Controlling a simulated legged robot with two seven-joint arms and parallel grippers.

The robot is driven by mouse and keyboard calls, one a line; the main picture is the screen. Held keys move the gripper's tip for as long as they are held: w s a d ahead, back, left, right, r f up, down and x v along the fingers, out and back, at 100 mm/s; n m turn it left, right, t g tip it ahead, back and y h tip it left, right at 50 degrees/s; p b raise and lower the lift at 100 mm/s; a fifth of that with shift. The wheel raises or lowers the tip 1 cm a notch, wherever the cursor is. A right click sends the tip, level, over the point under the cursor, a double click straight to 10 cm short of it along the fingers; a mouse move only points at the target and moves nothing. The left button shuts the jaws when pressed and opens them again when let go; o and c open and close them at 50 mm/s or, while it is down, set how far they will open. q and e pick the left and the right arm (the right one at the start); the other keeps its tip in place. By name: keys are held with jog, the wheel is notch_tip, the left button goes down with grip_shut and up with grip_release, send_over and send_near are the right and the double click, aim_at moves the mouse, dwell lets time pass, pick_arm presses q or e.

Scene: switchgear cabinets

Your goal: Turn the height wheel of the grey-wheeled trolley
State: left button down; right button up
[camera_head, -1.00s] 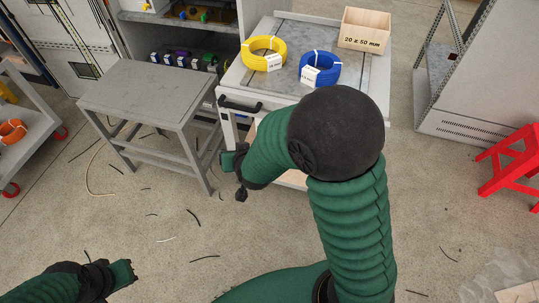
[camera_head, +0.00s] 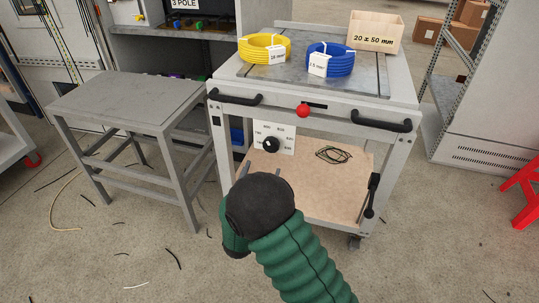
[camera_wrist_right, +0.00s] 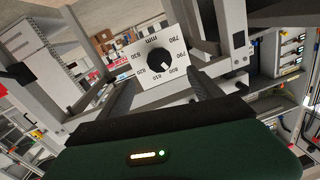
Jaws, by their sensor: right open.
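The trolley (camera_head: 310,95) stands ahead, with black handles and a grey castor (camera_head: 353,242). Its height wheel (camera_head: 270,145) is a black knob on a white scale plate below the top. In the right wrist view the wheel (camera_wrist_right: 160,64) sits on the plate, which is marked mm with numbers from 780 to 830. My right gripper (camera_head: 261,169) is just in front of and below the wheel, largely hidden behind my wrist. In the wrist view its open fingers (camera_wrist_right: 162,80) stand on either side of the wheel, apart from it. My left gripper is out of view.
A yellow coil (camera_head: 264,47), a blue coil (camera_head: 330,60) and a wooden box (camera_head: 375,31) stand on the trolley top. A red knob (camera_head: 303,110) is on its front edge. A grey table (camera_head: 125,98) stands close at left, a red stool (camera_head: 522,190) at right.

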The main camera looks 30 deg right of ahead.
aim_at(270, 147)
jog(key=b+x, duration=0.1)
jog(key=x, duration=0.2)
jog(key=b+x, duration=0.2)
jog(key=x, duration=0.2)
jog(key=b+x, duration=0.1)
jog(key=x, duration=0.3)
jog(key=shift+w+d+f, duration=0.15)
jog(key=shift+d+f, duration=0.05)
jog(key=shift+f, duration=0.05)
jog(key=shift+w+d+r, duration=0.1)
jog(key=shift+w+d, duration=0.05)
jog(key=shift+d, duration=0.05)
jog(key=c, duration=1.4)
jog(key=shift+o, duration=0.2)
jog(key=shift+r, duration=0.15)
jog(key=n+p, duration=0.3)
jog(key=p, duration=0.2)
jog(key=n+p, duration=0.3)
jog(key=p, duration=0.3)
jog(key=shift+a+r+n, duration=0.1)
jog(key=shift+r+n, duration=0.1)
jog(key=shift+n, duration=0.1)
jog(key=shift+f+n+g+p, duration=0.3)
jog(key=shift+n+g+p, duration=0.1)
jog(key=shift+n+p, duration=1)
